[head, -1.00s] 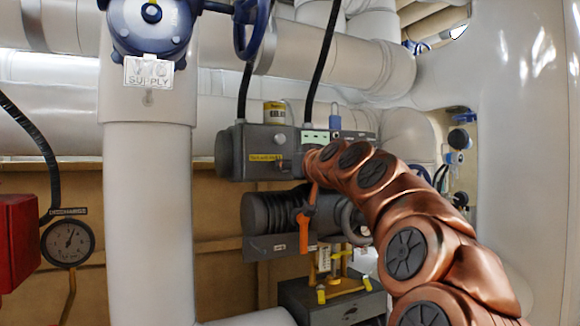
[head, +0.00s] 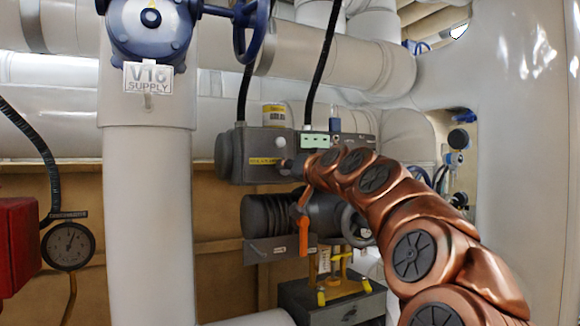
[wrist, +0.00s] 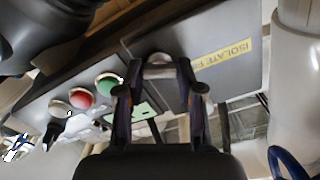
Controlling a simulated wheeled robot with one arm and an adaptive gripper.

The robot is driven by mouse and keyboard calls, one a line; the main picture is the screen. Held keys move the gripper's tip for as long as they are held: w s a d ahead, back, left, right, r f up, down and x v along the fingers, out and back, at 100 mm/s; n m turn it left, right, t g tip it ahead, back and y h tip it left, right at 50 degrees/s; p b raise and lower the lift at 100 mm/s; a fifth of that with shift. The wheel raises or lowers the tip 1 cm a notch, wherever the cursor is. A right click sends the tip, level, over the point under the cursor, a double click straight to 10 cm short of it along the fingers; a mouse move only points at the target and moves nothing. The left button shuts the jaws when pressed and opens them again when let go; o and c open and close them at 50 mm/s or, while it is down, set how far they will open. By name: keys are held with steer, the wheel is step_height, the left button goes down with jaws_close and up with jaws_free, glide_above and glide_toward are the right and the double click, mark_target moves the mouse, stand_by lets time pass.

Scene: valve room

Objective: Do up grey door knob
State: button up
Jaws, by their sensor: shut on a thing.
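The grey control box (head: 255,172) with a yellow label hangs on the pipes in the middle of the head view. In the wrist view its grey door (wrist: 222,85) shows at a tilt, with the yellow label reading "ISOLATE" and more letters. The grey door knob (wrist: 158,60) sits at the door's edge, between my fingertips. My gripper (wrist: 160,88) is shut on it; the fingers hide part of it. In the head view my gripper (head: 290,165) shows only as a small dark end at the box front, partly hidden by my copper arm.
A red button (wrist: 81,97) and a green button (wrist: 106,83) are close to my fingers. Below the box an orange lever (head: 304,222) hangs on a dark valve body. A white vertical pipe (head: 148,220) stands left, with a blue valve (head: 150,30) above. A gauge (head: 68,245) is far left.

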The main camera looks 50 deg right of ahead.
steer(key=shift+d+f+m+p, duration=0.1)
steer(key=shift+m+p, duration=1.95)
steer(key=shift+m, duration=1.15)
steer(key=shift+d+f+m+p, duration=0.1)
steer(key=shift+m+p, duration=1.9)
steer(key=shift+m, duration=1.2)
steer(key=o, duration=1.2)
steer(key=shift+c, duration=0.2)
steer(key=shift+s, duration=0.1)
steer(key=v, duration=1.2)
steer(key=shift+a, duration=0.1)
